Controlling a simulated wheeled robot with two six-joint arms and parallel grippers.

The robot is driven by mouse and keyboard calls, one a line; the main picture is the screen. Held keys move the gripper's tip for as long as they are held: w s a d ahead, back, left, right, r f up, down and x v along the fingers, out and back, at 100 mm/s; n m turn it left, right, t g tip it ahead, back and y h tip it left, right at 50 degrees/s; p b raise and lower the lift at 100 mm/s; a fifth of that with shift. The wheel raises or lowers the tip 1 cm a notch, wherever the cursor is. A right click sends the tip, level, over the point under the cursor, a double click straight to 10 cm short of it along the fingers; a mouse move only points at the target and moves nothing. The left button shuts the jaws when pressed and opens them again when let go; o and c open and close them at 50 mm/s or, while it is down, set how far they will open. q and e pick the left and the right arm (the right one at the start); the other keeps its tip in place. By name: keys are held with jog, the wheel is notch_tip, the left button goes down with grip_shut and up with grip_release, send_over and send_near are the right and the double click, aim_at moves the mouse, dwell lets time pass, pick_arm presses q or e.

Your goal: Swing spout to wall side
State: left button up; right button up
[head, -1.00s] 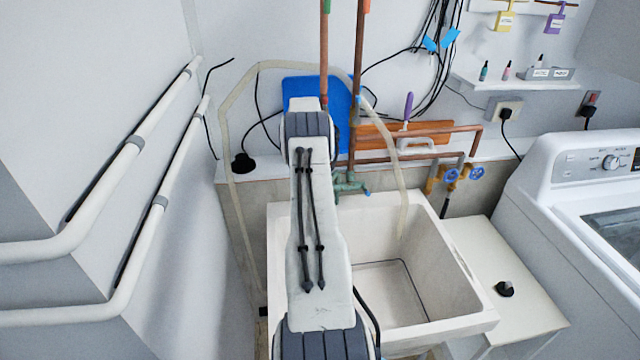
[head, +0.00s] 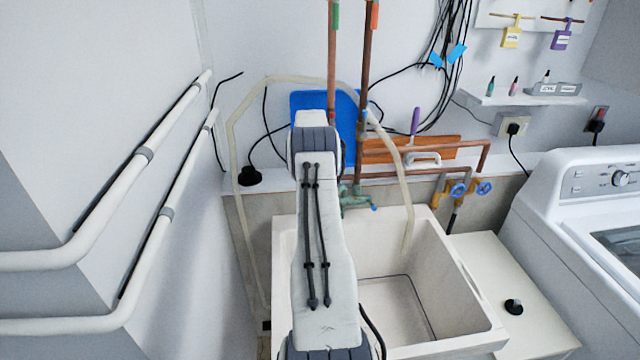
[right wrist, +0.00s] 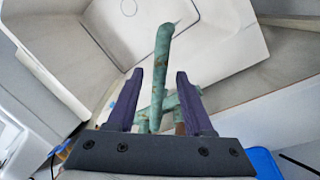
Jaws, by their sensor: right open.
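The green, weathered tap (head: 352,199) is on the wall behind the white sink (head: 285,262) in the head view, partly hidden by my arm. In the right wrist view its green spout (right wrist: 160,75) is a bent tube, its end toward the sink basin (right wrist: 215,50). My right gripper (right wrist: 160,76) is open, its two purple fingers on either side of the spout. A gap shows on both sides of the tube. In the head view my arm hides this gripper. My left gripper is in neither current view.
Copper pipes (head: 366,60) rise on the wall beside a blue board (head: 345,130). A pale hose (head: 402,180) arches over and hangs into the sink. Two blue-handled valves (head: 458,190) are right of the tap. A washing machine (head: 570,190) stands at the right.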

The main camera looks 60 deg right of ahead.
notch_tip(320, 180, up, 9)
jog(key=w, duration=0.2)
jog(key=shift+p, duration=0.45)
